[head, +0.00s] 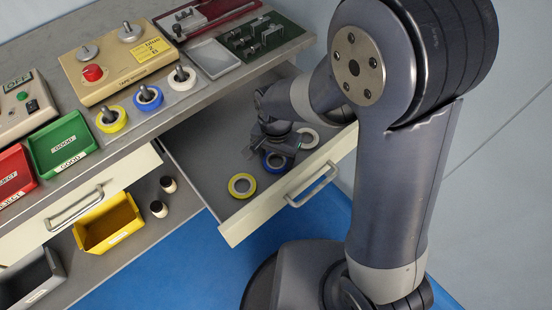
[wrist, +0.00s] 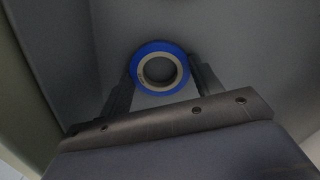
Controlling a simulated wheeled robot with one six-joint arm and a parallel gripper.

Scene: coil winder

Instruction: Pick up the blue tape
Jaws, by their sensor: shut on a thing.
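The blue tape (head: 275,161) is a roll with a blue outside and a pale core, inside the open drawer in the head view. My gripper (head: 272,150) reaches down into the drawer over it and partly hides it. In the wrist view the blue tape (wrist: 160,47) shows between the two fingers of my gripper (wrist: 160,75), one at each side of the roll. The gripper is shut on it. I cannot tell whether the roll touches the drawer floor.
The drawer (head: 200,160) also holds a yellow tape (head: 242,186) at the front and a white tape (head: 307,138) near its right side. Another blue roll (head: 148,97) sits on a peg on the bench above. The drawer front (head: 262,219) with its handle stands close to my arm.

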